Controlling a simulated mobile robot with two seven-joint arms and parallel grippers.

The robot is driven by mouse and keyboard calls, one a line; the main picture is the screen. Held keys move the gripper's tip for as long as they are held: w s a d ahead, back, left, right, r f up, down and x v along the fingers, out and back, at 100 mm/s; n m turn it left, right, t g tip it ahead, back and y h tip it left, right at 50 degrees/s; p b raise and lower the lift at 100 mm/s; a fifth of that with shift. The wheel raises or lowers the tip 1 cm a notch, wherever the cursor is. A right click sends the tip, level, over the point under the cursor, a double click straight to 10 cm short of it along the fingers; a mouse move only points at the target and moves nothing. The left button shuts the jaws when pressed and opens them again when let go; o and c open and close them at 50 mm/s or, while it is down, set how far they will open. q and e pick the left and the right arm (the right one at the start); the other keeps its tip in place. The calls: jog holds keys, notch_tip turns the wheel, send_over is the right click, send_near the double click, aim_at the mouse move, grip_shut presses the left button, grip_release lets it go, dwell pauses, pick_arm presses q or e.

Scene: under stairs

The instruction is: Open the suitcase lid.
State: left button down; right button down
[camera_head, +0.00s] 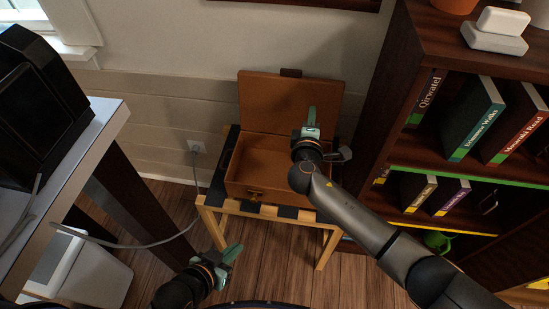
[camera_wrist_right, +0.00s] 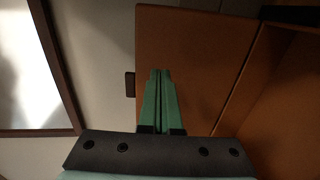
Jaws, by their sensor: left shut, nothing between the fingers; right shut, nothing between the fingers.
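The brown suitcase (camera_head: 262,163) stands on a small wooden stand. Its lid (camera_head: 270,95) is raised upright at the back, by the wall, and the inside looks empty where I can see it. My right gripper (camera_head: 311,112) is shut and empty, in front of the lid's right part in the head view. In the right wrist view the shut fingers (camera_wrist_right: 160,75) point at the lid (camera_wrist_right: 190,45); I cannot tell whether they touch it. My right arm hides the suitcase's right side. My left gripper (camera_head: 236,250) is shut and empty, low in front of the stand's left side.
The wooden stand (camera_head: 243,207) has dark strips on top. A bookshelf (camera_head: 480,170) with several books is close on the right. A table (camera_head: 105,115) with a black object (camera_head: 40,105) is on the left. A cable runs to a wall socket (camera_head: 196,147). Floor is free in front.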

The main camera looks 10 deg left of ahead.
jog(key=s+p, duration=0.3)
jog(key=s, duration=0.4)
jog(key=shift+s, duration=0.4)
jog(key=shift+s, duration=0.1)
